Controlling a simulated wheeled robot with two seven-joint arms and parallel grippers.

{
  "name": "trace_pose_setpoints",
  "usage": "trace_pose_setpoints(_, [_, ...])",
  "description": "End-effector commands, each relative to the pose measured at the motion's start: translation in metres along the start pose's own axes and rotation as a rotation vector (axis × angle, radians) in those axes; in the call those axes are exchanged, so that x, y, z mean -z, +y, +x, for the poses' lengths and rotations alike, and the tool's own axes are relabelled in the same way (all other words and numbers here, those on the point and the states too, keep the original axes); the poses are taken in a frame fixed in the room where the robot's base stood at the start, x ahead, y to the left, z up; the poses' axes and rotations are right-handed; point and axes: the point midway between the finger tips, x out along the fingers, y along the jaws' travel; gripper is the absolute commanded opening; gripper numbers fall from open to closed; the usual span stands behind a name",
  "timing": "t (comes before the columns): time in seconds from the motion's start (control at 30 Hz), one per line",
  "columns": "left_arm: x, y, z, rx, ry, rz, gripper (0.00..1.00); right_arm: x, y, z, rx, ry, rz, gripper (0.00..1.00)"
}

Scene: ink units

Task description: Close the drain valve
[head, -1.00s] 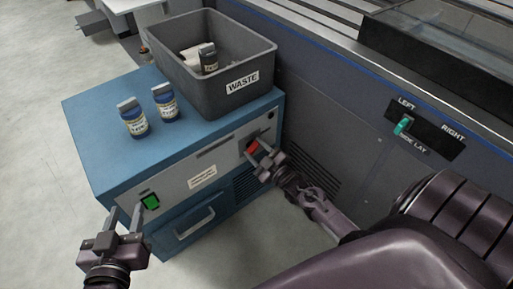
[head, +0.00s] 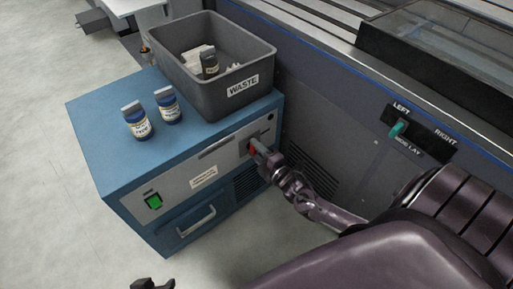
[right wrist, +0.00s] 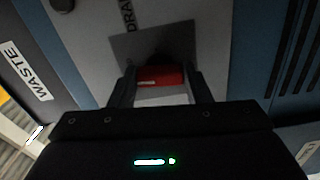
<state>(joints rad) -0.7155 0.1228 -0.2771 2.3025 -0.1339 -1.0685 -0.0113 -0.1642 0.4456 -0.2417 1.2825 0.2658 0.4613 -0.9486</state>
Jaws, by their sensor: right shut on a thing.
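The red drain valve handle (head: 253,147) is on the front panel of the blue cabinet (head: 86,133), at its right end. In the right wrist view the red handle (right wrist: 160,76) lies between my right gripper's two fingers, in front of a dark plate (right wrist: 150,43) with a partly hidden label beginning "DRA". My right gripper (head: 259,150) is shut on the handle. The fingers hide part of it in the head view. My left gripper (head: 152,284) is at the bottom edge of the head view, mostly cut off, away from the cabinet.
A grey WASTE bin (head: 203,84) and two blue-labelled bottles (head: 138,122) stand on the cabinet top. A green switch (head: 153,201) and a drawer handle (head: 196,222) are on its front. The dark machine wall (head: 345,150) with a side lay lever (head: 396,130) is at the right.

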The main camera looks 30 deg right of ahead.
Motion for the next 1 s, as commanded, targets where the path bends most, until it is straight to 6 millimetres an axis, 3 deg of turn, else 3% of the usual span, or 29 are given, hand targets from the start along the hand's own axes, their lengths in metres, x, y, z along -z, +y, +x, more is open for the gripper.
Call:
trace_pose_setpoints(0.3, [-0.0011,-0.0025,-0.0017,0.006,-0.017,-0.004,0.36,0.0004,-0.0003,0.0001,0.001,0.001,-0.106,0.21])
trace_pose_setpoints(0.8, [-0.0021,-0.0032,-0.0015,0.007,-0.022,-0.005,0.36,0.0004,-0.0008,-0.0001,0.001,0.001,-0.125,0.21])
trace_pose_setpoints(0.83, [-0.0021,-0.0032,-0.0015,0.007,-0.022,-0.005,0.36,0.0004,-0.0008,-0.0001,0.002,0.001,-0.124,0.45])
trace_pose_setpoints(1.0, [-0.0020,-0.0034,-0.0015,0.007,-0.022,-0.005,0.36,0.0003,-0.0007,-0.0001,0.001,0.000,-0.123,0.66])
